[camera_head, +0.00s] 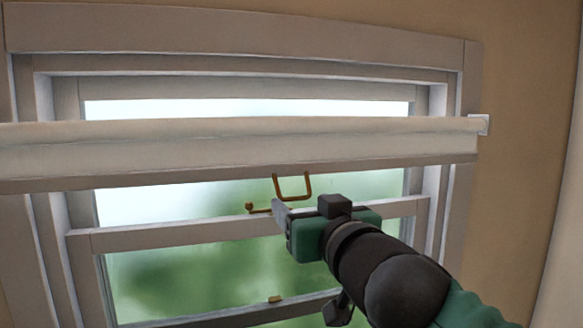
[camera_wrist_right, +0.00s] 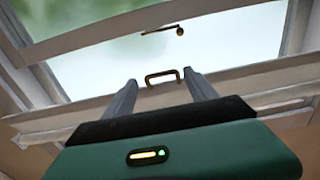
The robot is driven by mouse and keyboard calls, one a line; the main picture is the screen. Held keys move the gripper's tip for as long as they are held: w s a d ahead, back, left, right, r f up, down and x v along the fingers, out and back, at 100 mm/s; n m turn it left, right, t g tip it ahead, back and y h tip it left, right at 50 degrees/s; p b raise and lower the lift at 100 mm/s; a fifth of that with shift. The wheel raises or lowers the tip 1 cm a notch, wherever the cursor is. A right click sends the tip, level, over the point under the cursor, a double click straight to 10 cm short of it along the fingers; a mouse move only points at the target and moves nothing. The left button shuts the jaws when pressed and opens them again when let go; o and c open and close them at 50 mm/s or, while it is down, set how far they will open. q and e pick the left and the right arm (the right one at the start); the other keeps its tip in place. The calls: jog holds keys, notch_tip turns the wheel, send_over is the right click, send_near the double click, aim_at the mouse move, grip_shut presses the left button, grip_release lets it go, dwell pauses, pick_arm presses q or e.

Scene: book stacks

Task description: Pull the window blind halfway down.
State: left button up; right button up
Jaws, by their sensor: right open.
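The window blind (camera_head: 240,152) is a beige roll across the upper window, with only a short strip hanging down. A brass U-shaped handle (camera_head: 308,188) hangs from its lower edge near the middle. In the right wrist view the handle (camera_wrist_right: 163,84) appears between the fingertips, toward the right one. My right gripper (camera_head: 280,206) is just below the handle in the head view; its fingers are apart and empty. In the right wrist view the gripper (camera_wrist_right: 161,82) has both fingers spread. I cannot tell whether a finger touches the handle. My left gripper is out of view.
The white window frame (camera_head: 240,35) surrounds glass with blurred green outside. A brass latch (camera_head: 258,209) sits on the middle sash rail (camera_head: 170,234), close to the right gripper. A white bracket (camera_head: 484,125) holds the blind's right end. The beige wall is bare at right.

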aim_at(296, 199)
jog(key=p+x, duration=0.3)
jog(key=x, duration=0.4)
jog(key=shift+w+d, duration=0.1)
jog(key=shift+w, duration=0.1)
jog(key=shift+w+a+f, duration=0.1)
jog(key=shift+w+a, duration=0.1)
jog(key=shift+a, duration=0.1)
jog(key=shift+s, duration=0.1)
jog(key=shift+c, duration=0.2)
jog(key=shift+d, duration=0.1)
jog(key=shift+c, duration=1.3)
jog(key=shift+d, duration=0.1)
grip_shut()
